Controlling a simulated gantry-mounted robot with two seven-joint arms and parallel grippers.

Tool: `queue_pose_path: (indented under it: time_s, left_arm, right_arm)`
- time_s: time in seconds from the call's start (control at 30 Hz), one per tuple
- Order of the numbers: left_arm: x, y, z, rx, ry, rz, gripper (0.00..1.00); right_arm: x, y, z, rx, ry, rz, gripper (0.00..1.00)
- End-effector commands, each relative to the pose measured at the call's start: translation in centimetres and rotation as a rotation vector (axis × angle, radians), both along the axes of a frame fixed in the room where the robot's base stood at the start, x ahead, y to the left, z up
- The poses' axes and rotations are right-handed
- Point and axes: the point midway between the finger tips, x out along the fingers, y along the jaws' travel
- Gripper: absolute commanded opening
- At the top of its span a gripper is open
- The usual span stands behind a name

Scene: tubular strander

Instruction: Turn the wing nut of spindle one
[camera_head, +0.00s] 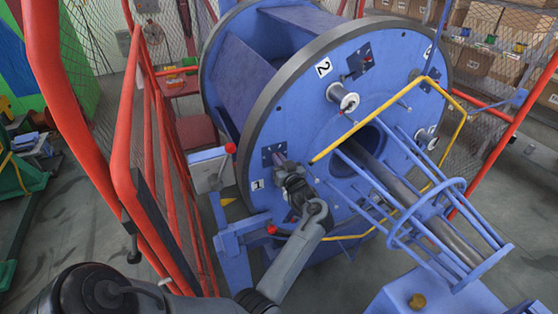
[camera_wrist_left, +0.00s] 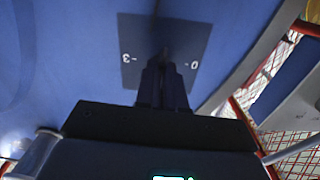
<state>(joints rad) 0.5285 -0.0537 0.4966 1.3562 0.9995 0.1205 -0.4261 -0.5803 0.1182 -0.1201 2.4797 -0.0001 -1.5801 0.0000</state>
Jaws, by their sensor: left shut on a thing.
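The big blue disc (camera_head: 310,110) carries a small dark plate (camera_head: 268,153) beside the white number 1. My left gripper (camera_head: 284,166) reaches that plate from the front. In the left wrist view its two dark fingers (camera_wrist_left: 164,82) are close together, in front of the dark plate (camera_wrist_left: 135,55) with marks "3" and "0". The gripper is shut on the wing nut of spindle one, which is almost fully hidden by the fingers. My right gripper is not in view.
A yellow bar (camera_head: 385,107) and a blue tubular cage (camera_head: 425,205) stick out right of the gripper. A grey box (camera_head: 209,170) with a red-tipped lever stands left of the disc. Red railings (camera_head: 150,150) run along the left.

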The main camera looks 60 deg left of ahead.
Motion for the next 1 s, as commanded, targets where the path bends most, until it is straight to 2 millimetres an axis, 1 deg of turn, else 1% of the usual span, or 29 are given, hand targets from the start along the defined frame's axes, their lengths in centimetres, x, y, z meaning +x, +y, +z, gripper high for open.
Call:
queue_pose_path:
  time_s: [0.17, 0.37, 0.67, 1.0]
  left_arm:
    - [0.0, 0.0, -0.1, -0.003, -0.034, 0.001, 0.0]
    - [0.0, -0.1, -0.2, -0.014, -0.136, 0.0, 0.0]
    - [-0.2, 0.0, -0.4, -0.039, -0.396, 0.001, 0.0]
    - [-0.4, 0.0, -0.6, -0.07, -0.718, 0.002, 0.0]
  right_arm:
    - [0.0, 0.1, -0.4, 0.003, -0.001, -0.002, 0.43]
    - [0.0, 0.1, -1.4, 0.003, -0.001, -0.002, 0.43]
    - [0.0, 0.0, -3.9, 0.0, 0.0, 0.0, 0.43]
    - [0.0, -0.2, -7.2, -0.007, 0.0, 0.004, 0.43]
